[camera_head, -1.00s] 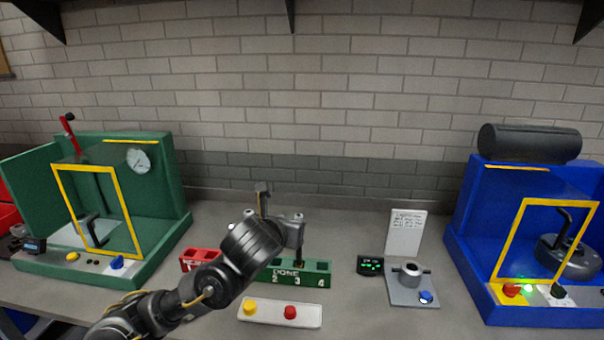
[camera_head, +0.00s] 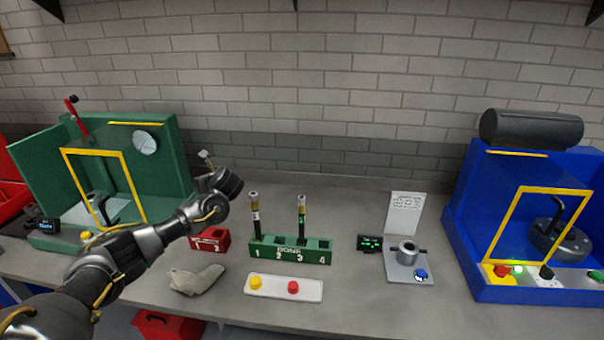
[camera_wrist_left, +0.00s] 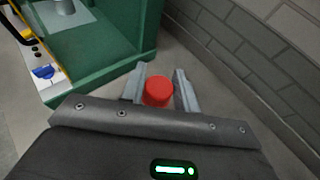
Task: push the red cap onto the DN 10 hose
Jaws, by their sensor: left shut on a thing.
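My left gripper (camera_head: 206,158) is raised in front of the green machine's right edge. In the left wrist view its fingers (camera_wrist_left: 158,90) are shut on a red cap (camera_wrist_left: 158,92), with the round top facing the camera. Another red cap (camera_head: 293,287) lies on the white tray. Two dark hoses with brass-coloured ends stand upright in the green DONE rack (camera_head: 318,256): one hose (camera_head: 256,219) at slot 1, one hose (camera_head: 301,220) at slot 3. Their labels are too small to read, so I cannot tell which is DN 10. My right gripper is out of view.
A yellow cap (camera_head: 256,283) lies on the white tray (camera_head: 273,292). A red block (camera_head: 222,240) and a grey cloth-like thing (camera_head: 198,280) are left of the rack. A grey fixture (camera_head: 408,262) stands right. The green machine (camera_head: 165,160) and blue machine (camera_head: 465,235) flank the bench.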

